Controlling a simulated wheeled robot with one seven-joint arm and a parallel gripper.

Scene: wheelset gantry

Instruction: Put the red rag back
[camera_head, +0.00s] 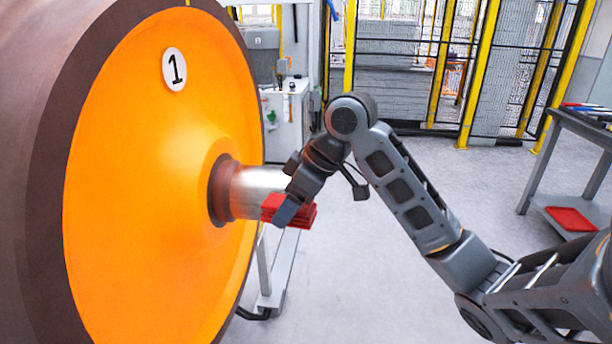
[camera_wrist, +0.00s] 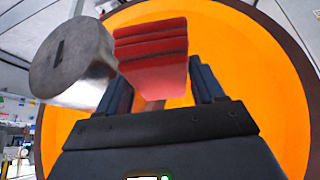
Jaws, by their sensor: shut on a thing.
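The red rag (camera_head: 301,216) is a folded, layered pad held in my gripper (camera_head: 285,207). In the wrist view the rag (camera_wrist: 152,55) sits between the two dark blue fingers of my gripper (camera_wrist: 163,88), which is shut on it. The rag is beside the bare metal axle end (camera_head: 258,185) of the orange wheel (camera_head: 150,150) marked 1. The axle end (camera_wrist: 72,62) shows just left of the rag in the wrist view; I cannot tell whether they touch.
A dark workbench (camera_head: 580,125) with tools on top stands at the right; a red tray or mat (camera_head: 570,219) lies on its lower shelf. A machine cabinet (camera_head: 288,110) is behind the wheel. Yellow-post fencing (camera_head: 483,75) closes the back. The floor (camera_head: 360,280) between wheel and bench is clear.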

